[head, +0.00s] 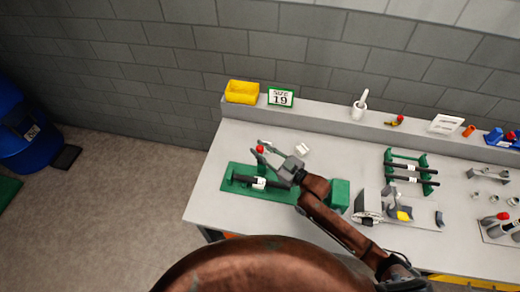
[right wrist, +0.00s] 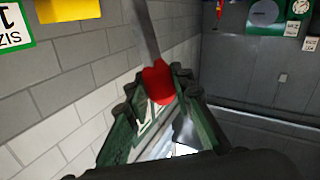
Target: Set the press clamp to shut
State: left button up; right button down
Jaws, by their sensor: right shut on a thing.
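The press clamp stands on a green base plate (head: 232,184) at the left end of the bench. Its lever has a red knob (head: 260,149), raised above the plate. The knob (right wrist: 158,84) and the grey lever rod (right wrist: 145,32) also show in the right wrist view. My right gripper (head: 263,153) reaches in from the right and is shut on the red knob. The gripper and wrist hide part of the clamp. My left gripper is in no view.
A green block (head: 339,195) stands right of the plate, near my forearm. A green rack (head: 389,165) with dark bars and a grey device with a yellow part (head: 404,215) are further right.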

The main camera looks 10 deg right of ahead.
jog(key=shift+f, duration=0.1)
jog(key=shift+s+a+f+n+b, duration=0.15)
jog(key=shift+s+f+n+b, duration=0.15)
jog(key=shift+s+b, duration=0.15)
jog(key=s+a+f+n+y+b, duration=0.2)
jog(key=s+f+n+y+b, duration=0.1)
jog(key=s+f+n+b, duration=0.2)
jog(key=shift+s+a+f+n+t+b, duration=0.4)
jog(key=shift+s+n+b, duration=0.4)
jog(key=shift+s+b, duration=0.7)
jog(key=shift+s, duration=0.15)
jog(key=shift+r, duration=0.1)
jog(key=c, duration=1.7)
grip_release()
jog(key=shift+o, duration=0.2)
